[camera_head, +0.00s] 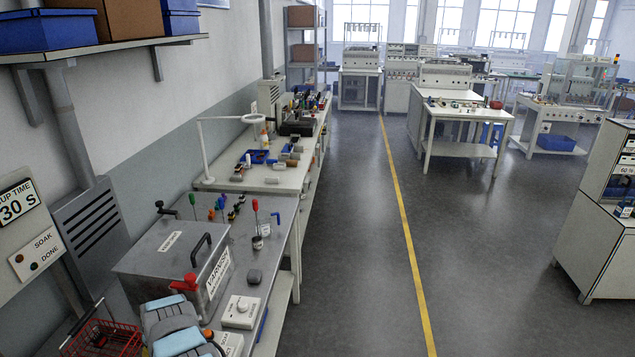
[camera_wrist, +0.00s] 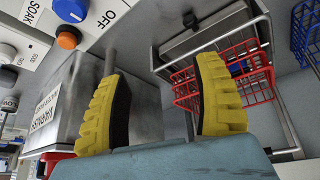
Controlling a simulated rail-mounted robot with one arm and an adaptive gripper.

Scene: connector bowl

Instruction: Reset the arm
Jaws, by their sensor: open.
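My gripper (camera_wrist: 160,108) is open in the wrist view, its two yellow ribbed fingers spread wide with nothing held between them. In the head view, part of my grey and blue arm shows at the bottom left, in front of the metal varnish box (camera_head: 165,254); the fingertips cannot be made out there. In the wrist view, the varnish box (camera_wrist: 78,88) lies behind and left of the left finger. A red wire basket (camera_wrist: 187,96) is behind the right finger; it also shows at the lower left of the head view (camera_head: 88,347).
A wall panel (camera_head: 38,255) with SOAK and DONE labels stands left of the box. The bench holds upright screwdrivers (camera_head: 255,207) and a white dial unit (camera_head: 241,311). A shelf (camera_head: 110,48) overhangs at upper left. The floor (camera_head: 350,250) to the right is clear.

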